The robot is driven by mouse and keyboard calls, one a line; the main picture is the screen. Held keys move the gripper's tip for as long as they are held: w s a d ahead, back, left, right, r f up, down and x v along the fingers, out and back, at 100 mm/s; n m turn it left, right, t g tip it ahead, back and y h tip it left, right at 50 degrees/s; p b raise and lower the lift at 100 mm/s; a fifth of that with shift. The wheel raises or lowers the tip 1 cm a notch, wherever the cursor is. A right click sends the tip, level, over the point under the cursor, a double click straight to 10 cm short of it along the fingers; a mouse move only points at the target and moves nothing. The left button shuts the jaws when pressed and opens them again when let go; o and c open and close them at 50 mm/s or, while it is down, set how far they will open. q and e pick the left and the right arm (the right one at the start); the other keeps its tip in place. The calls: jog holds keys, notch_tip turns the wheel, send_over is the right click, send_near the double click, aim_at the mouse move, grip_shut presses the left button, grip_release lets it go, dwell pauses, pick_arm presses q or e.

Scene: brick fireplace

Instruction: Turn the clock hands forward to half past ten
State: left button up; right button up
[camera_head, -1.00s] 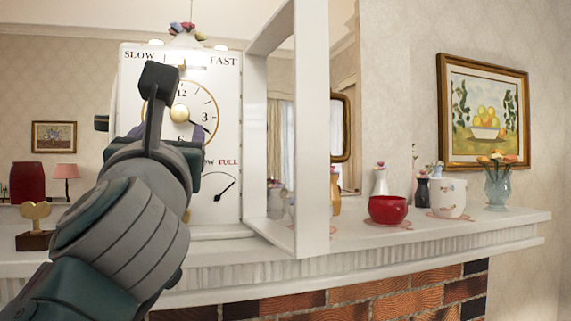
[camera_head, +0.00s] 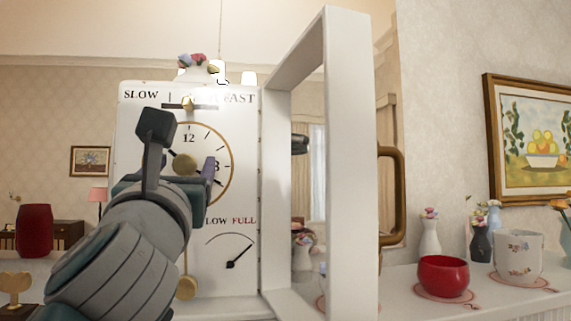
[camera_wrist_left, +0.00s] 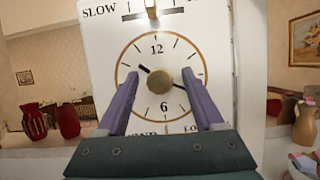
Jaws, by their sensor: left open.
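The clock (camera_head: 140,200) is a tall white case with a round gold-rimmed dial, also in the left wrist view (camera_wrist_left: 105,40). A brass hub (camera_wrist_left: 160,82) sits at the dial's centre. One dark hand (camera_wrist_left: 144,69) points up-left, near the ten position; another (camera_wrist_left: 179,85) points right and slightly down, near four. My left gripper (camera_wrist_left: 160,75) is open in front of the dial, its purple-grey fingers on either side of the hub with nothing between them. In the head view my left gripper (camera_head: 182,150) hides the dial's left part. My right gripper is not visible.
A white framed door (camera_head: 348,170) with a brass handle (camera_head: 398,195) stands open at the clock's right. A red bowl (camera_head: 443,275), a flowered white pot (camera_head: 518,255) and vases stand on the white mantel (camera_head: 400,295) further right.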

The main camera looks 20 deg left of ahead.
pick_arm(q)
grip_shut()
dwell(0.4)
jog(key=m+h+p, duration=0.1)
jog(key=m+p, duration=0.1)
jog(key=m+h+p, duration=0.1)
jog(key=m+p, duration=0.1)
jog(key=p, duration=0.1)
jog(key=shift+a+r+m+t, duration=0.1)
jog(key=shift+r+m+t, duration=0.1)
jog(key=shift+m+t, duration=0.15)
jog(key=shift+s+m+h+p, duration=0.1)
jog(key=shift+m+h+p, duration=0.6)
jog(key=shift+m+p, duration=0.5)
jog(key=shift+f+m+h+p, duration=0.2)
jog(key=shift+m+h+p, duration=0.2)
jog(key=shift+m, duration=0.35)
